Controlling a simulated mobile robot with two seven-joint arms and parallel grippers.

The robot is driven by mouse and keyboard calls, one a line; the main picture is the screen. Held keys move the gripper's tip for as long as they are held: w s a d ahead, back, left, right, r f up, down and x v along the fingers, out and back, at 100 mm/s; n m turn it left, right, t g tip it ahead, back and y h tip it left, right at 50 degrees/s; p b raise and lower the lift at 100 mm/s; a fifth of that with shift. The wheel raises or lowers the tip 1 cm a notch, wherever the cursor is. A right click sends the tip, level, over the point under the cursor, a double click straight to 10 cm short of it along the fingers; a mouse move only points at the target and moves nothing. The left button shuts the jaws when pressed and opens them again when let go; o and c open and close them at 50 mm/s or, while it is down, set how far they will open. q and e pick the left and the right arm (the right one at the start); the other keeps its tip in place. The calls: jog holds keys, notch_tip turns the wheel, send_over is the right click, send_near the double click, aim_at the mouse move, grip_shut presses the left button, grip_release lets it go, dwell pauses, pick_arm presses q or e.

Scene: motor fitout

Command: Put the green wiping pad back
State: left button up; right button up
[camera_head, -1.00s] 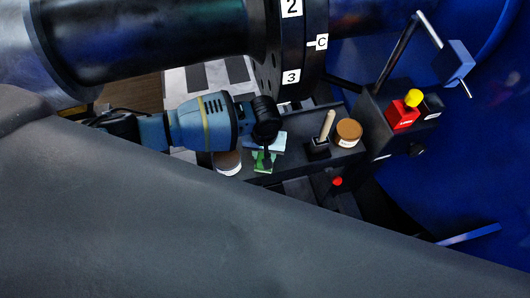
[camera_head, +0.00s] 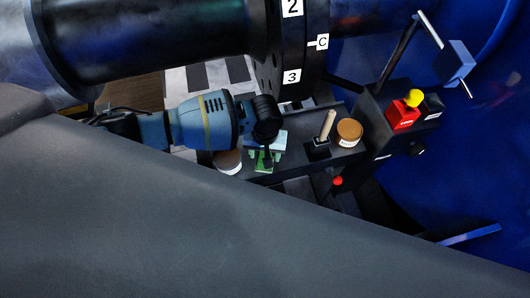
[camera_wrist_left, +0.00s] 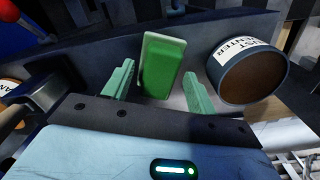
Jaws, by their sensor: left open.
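The green wiping pad (camera_wrist_left: 165,66) shows in the left wrist view, light-edged and block-shaped, against the dark tray. In the head view a small green patch of it (camera_head: 264,164) shows below my left wrist. My left gripper (camera_wrist_left: 158,72) is open, with one pale green finger on each side of the pad and a visible gap to each. In the head view my left gripper (camera_head: 265,157) points down at the dark tray. Whether the pad rests fully on the tray floor cannot be told. My right gripper is not in view.
A red box with a yellow button (camera_head: 404,113) stands at right. A large dark flanged shaft (camera_head: 160,45) is overhead.

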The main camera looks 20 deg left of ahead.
pick_arm(q)
notch_tip(320, 180, up, 12)
jog(key=p, duration=0.2)
jog(key=shift+f, duration=0.15)
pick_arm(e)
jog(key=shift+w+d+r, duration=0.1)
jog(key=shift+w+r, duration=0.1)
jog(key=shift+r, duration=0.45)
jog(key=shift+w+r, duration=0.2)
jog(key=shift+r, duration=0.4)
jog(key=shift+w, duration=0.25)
